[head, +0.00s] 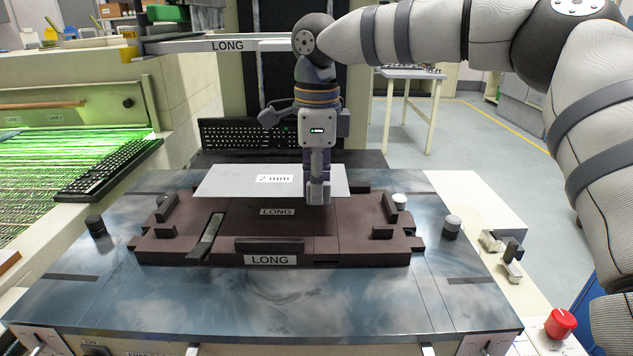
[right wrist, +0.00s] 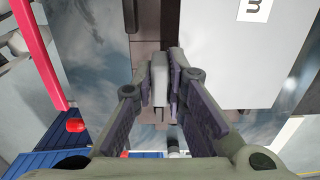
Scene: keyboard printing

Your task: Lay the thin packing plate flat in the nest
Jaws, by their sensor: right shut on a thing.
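The thin packing plate (head: 225,181), pale grey and labelled "2 mm", is roughly level over the back part of the nest. It also shows in the right wrist view (right wrist: 225,65), to the right of the fingers. The nest (head: 345,222) is a dark brown fixture marked "LONG", with raised blocks around its sides. My right gripper (head: 318,198) points down at the right part of the plate's front edge. Its fingers (right wrist: 165,80) are shut on the plate. The exact contact is partly hidden by the fingers. My left gripper is in neither view.
Dark knobs (head: 96,226) (head: 452,227) stand on the blue table (head: 230,305) beside the nest. A red button (head: 560,323) is at front right.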

